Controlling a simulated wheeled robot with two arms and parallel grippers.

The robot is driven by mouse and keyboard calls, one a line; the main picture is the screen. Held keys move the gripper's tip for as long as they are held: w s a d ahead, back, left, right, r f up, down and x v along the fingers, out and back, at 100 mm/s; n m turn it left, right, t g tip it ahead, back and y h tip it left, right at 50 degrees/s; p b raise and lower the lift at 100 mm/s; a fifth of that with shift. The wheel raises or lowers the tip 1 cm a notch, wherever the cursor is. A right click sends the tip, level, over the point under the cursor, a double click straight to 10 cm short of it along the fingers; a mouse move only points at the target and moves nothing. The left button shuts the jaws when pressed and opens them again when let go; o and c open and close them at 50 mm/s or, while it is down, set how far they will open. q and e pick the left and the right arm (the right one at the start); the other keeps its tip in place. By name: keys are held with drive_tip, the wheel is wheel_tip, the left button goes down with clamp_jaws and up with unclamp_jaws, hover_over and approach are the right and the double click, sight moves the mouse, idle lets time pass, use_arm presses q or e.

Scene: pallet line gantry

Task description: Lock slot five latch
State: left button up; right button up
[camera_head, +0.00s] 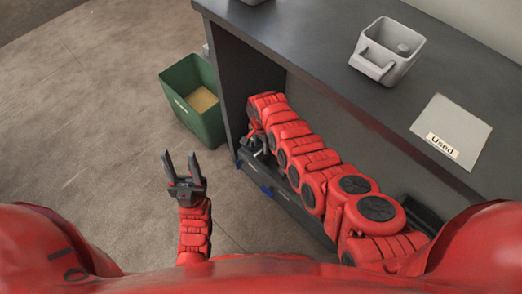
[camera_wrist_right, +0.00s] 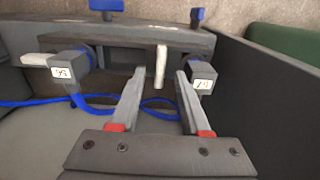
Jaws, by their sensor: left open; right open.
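In the right wrist view, two grey blocks with small white labels stand inside the bay: a left block (camera_wrist_right: 70,70) and a right block (camera_wrist_right: 201,80). Their labels are too small to read surely. A cream lever (camera_wrist_right: 161,62) beside the right block points toward me; another cream lever (camera_wrist_right: 36,60) points left from the left block. My right gripper (camera_wrist_right: 158,78) is open, its fingertips on either side of the near-central lever; contact cannot be told. In the head view its arm reaches under the bench top. My left gripper (camera_head: 182,166) is open and empty above the floor.
Blue cables (camera_wrist_right: 95,107) run behind the right fingers. Blue tabs (camera_wrist_right: 106,6) stand at the bay's far edge. A dark bench (camera_head: 310,45) carries a grey bin (camera_head: 383,68) and a "Used" plate (camera_head: 455,120). A green bin (camera_head: 203,118) stands on the floor.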

sight(261, 151)
drive_tip(key=shift+f+b, duration=0.5)
drive_tip(key=shift+f, duration=0.75)
clamp_jaws()
